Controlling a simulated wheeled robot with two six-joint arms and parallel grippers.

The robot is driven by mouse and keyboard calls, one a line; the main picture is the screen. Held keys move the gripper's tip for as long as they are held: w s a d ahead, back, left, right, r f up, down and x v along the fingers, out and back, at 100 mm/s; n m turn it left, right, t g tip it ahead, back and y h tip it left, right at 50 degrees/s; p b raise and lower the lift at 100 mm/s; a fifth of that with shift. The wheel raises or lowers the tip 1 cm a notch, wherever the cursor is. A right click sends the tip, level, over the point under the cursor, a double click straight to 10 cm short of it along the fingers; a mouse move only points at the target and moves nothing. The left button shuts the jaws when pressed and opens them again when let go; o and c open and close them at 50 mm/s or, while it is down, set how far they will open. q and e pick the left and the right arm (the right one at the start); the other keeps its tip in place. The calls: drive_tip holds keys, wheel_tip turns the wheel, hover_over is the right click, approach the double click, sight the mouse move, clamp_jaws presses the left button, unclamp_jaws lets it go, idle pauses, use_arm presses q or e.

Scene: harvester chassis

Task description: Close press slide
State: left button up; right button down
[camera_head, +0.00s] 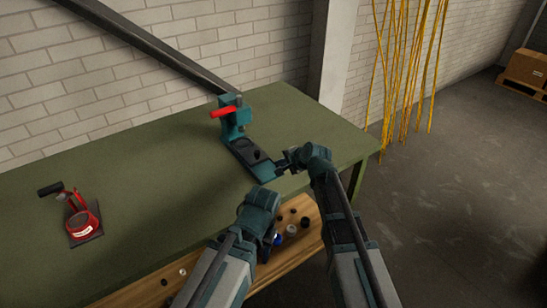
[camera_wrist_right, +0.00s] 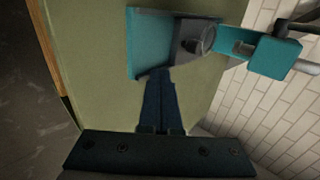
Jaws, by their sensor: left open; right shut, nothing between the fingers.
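The teal press (camera_head: 233,122) with a red handle (camera_head: 222,112) stands at the back of the green table. Its base plate reaches toward me, with a dark slide (camera_head: 250,152) on it. In the right wrist view the grey slide (camera_wrist_right: 188,50) carries a round dark piece and lies on the teal base (camera_wrist_right: 147,42). My right gripper (camera_head: 281,169) is shut and empty; its fingertips (camera_wrist_right: 157,75) are at the slide's near end, and I cannot tell whether they touch. My left gripper (camera_head: 269,240) is open at the table's front edge, partly hidden by its own wrist.
A red tool on a dark base (camera_head: 85,222) stands on the table's left. A wooden shelf (camera_head: 310,235) below the front edge holds several small parts. The table (camera_head: 150,190) between the red tool and press is clear. Yellow strips (camera_head: 405,70) hang at the right.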

use_arm(q)
drive_tip(key=shift+r+p, duration=1.1)
drive_tip(key=shift+r, duration=0.55)
use_arm(e)
drive_tip(key=shift+v, duration=2.4)
drive_tip(key=shift+f, duration=0.1)
use_arm(q)
drive_tip(key=shift+o, duration=0.6)
use_arm(e)
drive_tip(key=s+d+f+n+g+h, duration=0.1)
drive_tip(key=s+f+n+g+h, duration=0.1)
drive_tip(key=s+n, duration=0.3)
drive_tip(key=s+d+f+n+g+h, duration=0.1)
drive_tip(key=s+f+n+g+h, duration=0.1)
drive_tip(key=s, duration=1.1)
drive_tip(key=s+d+f+n+g+h, duration=0.2)
drive_tip(key=s+f+n+g+h, duration=0.1)
drive_tip(key=s+n, duration=0.4)
drive_tip(key=shift+s+n+g, duration=0.3)
drive_tip(key=shift+s+g, duration=0.2)
drive_tip(key=shift+s, duration=0.6)
